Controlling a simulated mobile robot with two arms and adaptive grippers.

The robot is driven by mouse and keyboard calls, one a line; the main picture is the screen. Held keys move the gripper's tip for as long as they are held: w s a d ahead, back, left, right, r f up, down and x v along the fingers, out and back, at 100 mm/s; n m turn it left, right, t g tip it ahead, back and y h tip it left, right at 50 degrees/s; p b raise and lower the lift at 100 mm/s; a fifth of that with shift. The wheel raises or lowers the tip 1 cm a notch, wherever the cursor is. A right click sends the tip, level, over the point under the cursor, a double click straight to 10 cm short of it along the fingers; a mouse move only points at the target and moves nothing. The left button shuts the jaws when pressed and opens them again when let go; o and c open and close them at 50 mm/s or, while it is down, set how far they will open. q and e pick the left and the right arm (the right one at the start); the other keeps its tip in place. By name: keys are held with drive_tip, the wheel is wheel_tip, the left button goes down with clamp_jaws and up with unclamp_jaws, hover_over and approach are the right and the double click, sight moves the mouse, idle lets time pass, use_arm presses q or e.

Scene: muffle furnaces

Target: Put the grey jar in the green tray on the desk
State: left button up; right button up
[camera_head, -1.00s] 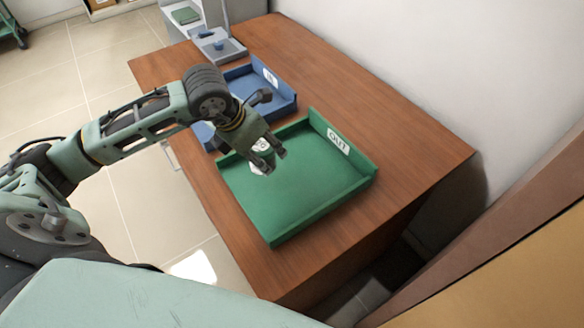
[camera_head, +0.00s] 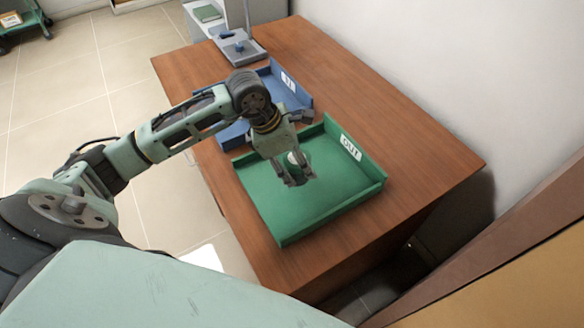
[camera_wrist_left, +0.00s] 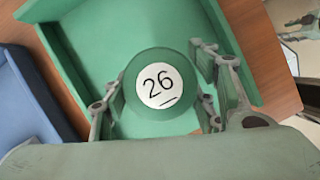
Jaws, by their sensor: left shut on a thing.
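The green tray (camera_head: 296,218), with an OUT label on its right wall, sits on the desk (camera_head: 400,135); it also fills much of the left wrist view (camera_wrist_left: 108,32). My left gripper (camera_head: 299,182) is over the tray's far-left part, pointing down. It is shut on a round-topped jar (camera_wrist_left: 160,118) with a white label reading 26, which looks green here rather than grey. In the head view only the jar's pale label (camera_head: 297,158) shows clearly between the fingers. I cannot tell whether the jar touches the tray floor. My right gripper is not in view.
A blue tray (camera_head: 295,95) stands just behind the green one, partly hidden by my left arm. A grey stand (camera_head: 240,50) is at the desk's far end. A white wall (camera_head: 450,60) runs along the right. The tray's front part is empty.

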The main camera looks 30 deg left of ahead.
use_arm(q)
drive_tip(key=shift+a+f, duration=0.35)
drive_tip(key=shift+a, duration=0.25)
wheel_tip(320, 180, down, 4)
drive_tip(key=shift+r+p, duration=0.1)
drive_tip(key=shift+p, duration=0.55)
drive_tip(key=shift+f+b, duration=0.25)
drive_tip(key=shift+b, duration=0.05)
drive_tip(key=o, duration=1.4)
